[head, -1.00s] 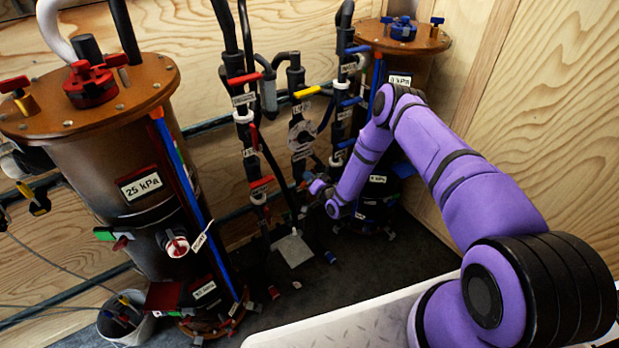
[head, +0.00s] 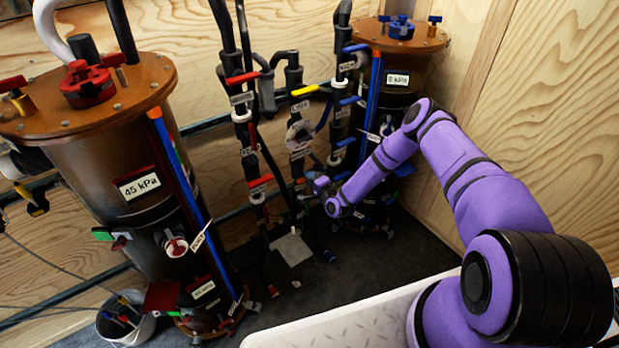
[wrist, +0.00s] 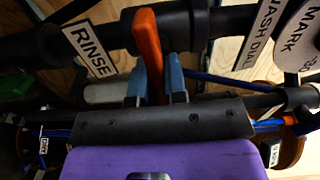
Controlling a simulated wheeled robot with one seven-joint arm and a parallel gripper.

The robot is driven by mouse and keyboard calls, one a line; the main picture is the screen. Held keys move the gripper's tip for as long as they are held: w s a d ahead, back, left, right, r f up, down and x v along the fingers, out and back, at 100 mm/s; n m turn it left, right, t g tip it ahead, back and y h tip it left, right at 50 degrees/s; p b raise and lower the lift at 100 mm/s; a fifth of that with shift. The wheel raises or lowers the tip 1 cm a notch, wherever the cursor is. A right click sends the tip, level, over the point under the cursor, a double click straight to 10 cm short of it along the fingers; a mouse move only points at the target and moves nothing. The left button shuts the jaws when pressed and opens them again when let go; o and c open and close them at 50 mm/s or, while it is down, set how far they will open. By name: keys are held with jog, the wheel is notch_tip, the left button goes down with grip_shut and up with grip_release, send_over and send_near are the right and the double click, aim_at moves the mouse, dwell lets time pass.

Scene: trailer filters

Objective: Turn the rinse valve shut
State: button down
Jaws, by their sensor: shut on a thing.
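The rinse valve shows in the wrist view as an orange-red lever (wrist: 148,45) on a dark pipe, beside a tilted white RINSE label (wrist: 88,50). The lever points across the pipe in that view. My gripper (wrist: 157,82) has its blue fingers on either side of the lever, shut on it. In the head view my gripper (head: 322,184) is low at the middle pipes, and the lever in it is too small or hidden to make out.
A brown filter tank (head: 90,165) at left has a 45 kPa display (head: 139,186). Another tank (head: 400,55) at back right reads 0 kPa. Pipes with red, yellow and blue levers stand between them. A white bucket (head: 127,318) stands on the floor at left.

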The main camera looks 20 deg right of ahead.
jog(key=shift+f+m, duration=0.1)
jog(key=shift+m, duration=0.2)
dwell(0.4)
jog(key=c, duration=1.2)
grip_release()
jog(key=shift+o, duration=0.2)
jog(key=shift+s, duration=0.1)
jog(key=v, duration=1)
jog(key=shift+s+d, duration=0.2)
jog(key=shift+s, duration=0.1)
